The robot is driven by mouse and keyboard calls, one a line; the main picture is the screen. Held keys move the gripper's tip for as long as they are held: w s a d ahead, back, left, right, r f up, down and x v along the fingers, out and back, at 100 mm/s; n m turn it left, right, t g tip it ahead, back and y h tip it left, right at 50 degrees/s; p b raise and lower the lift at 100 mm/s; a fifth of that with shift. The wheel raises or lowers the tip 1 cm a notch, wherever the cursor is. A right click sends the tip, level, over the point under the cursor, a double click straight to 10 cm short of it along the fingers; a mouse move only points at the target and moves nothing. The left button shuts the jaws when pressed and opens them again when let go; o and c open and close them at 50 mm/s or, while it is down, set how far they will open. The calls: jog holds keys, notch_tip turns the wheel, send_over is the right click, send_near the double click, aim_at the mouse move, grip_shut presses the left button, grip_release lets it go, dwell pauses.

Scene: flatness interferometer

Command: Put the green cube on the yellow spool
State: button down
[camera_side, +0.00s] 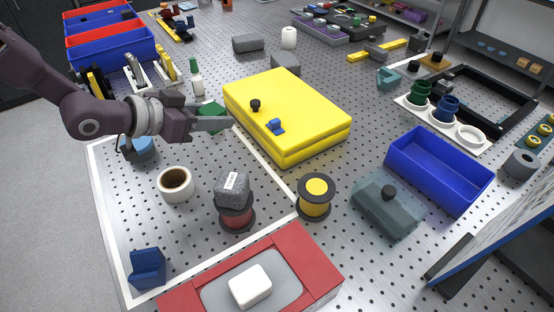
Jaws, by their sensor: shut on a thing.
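The green cube (210,110) is at the upper left, partly hidden behind a finger of my gripper (212,119). My gripper is shut on the green cube, left of the yellow box. I cannot tell how high it is above the table. The yellow spool (316,188) stands upright on the perforated table, lower right of my gripper and apart from it. It has dark flanges, and its top is bare.
A grey speckled block (232,186) sits on a red spool (237,216), left of the yellow spool. A large yellow box (290,100) stands behind the spools. A translucent lidded box (380,212) and blue bin (430,185) are to the right. A white cup (165,195) stands left.

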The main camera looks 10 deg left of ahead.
jog(key=s+d+r+m+h, duration=0.1)
jog(key=d+r, duration=0.1)
jog(key=d, duration=0.4)
jog(key=s+d+r, duration=0.2)
jog(key=d, duration=0.5)
notch_tip(320, 180, up, 2)
jog(key=r+m+g, duration=0.1)
jog(key=g, duration=0.1)
send_over(317, 186)
jog(key=shift+h, duration=0.4)
notch_tip(317, 186, down, 10)
jog(key=shift+s+r, duration=0.1)
jog(key=shift+r, duration=0.05)
jog(key=shift+f+t, duration=0.25)
jog(key=shift+t, duration=0.05)
jog(key=shift+f, duration=0.1)
jog(key=c, duration=0.8)
grip_release()
jog(key=shift+c, duration=0.2)
